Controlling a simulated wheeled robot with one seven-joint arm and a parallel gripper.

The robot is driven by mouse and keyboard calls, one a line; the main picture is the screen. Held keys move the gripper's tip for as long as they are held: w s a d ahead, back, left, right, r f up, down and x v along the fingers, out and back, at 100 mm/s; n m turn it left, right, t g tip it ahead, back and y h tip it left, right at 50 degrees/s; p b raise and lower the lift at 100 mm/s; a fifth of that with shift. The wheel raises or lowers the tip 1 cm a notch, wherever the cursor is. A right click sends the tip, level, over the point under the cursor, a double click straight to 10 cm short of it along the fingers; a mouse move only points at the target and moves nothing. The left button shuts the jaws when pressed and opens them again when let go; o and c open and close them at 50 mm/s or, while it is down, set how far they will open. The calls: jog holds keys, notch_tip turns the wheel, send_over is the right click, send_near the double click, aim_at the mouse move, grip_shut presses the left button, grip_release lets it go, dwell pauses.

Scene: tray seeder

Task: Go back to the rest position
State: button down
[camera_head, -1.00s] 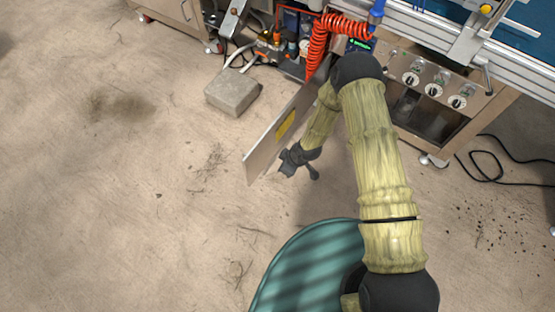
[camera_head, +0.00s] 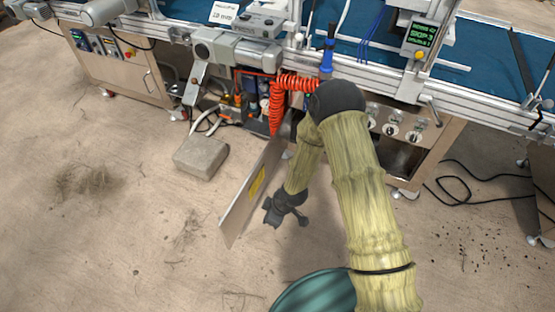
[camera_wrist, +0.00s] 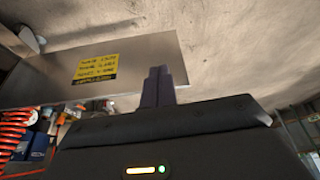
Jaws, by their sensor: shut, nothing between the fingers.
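My gripper (camera_head: 270,217) hangs low over the concrete floor in the head view, at the end of my folded arm. In the wrist view its two dark fingers (camera_wrist: 158,86) are together with nothing between them. The open metal door panel (camera_head: 240,215) of the machine, with a yellow label (camera_head: 257,184), stands just left of my gripper. In the wrist view the panel (camera_wrist: 140,60) and its yellow label (camera_wrist: 97,68) lie behind and left of the fingers. I cannot tell whether the fingers touch the panel.
The seeder machine (camera_head: 440,165) with knobs and a blue belt runs across the back. A red coiled hose (camera_head: 277,108) hangs near my elbow. A concrete block (camera_head: 201,156) lies on the floor. A black cable (camera_head: 470,187) lies at right.

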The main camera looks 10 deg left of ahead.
jog(key=w+d+r+m+t+h, duration=0.3)
jog(key=d+r+m, duration=0.4)
jog(key=d+r, duration=0.8)
jog(key=s+d+r+m+g+h, duration=0.1)
jog(key=s+d+r+m, duration=0.4)
jog(key=r, duration=0.3)
jog(key=s+d+r+m, duration=0.4)
jog(key=d+r, duration=0.3)
jog(key=r, duration=0.1)
jog(key=w+p+v, duration=0.2)
jog(key=p+v, duration=0.8)
jog(key=w+r+p+v, duration=0.1)
jog(key=w+p+v, duration=0.1)
jog(key=p+v, duration=0.8)
jog(key=shift+w+a+r+p, duration=0.15)
jog(key=shift+w+a+p, duration=0.25)
jog(key=shift+a, duration=0.1)
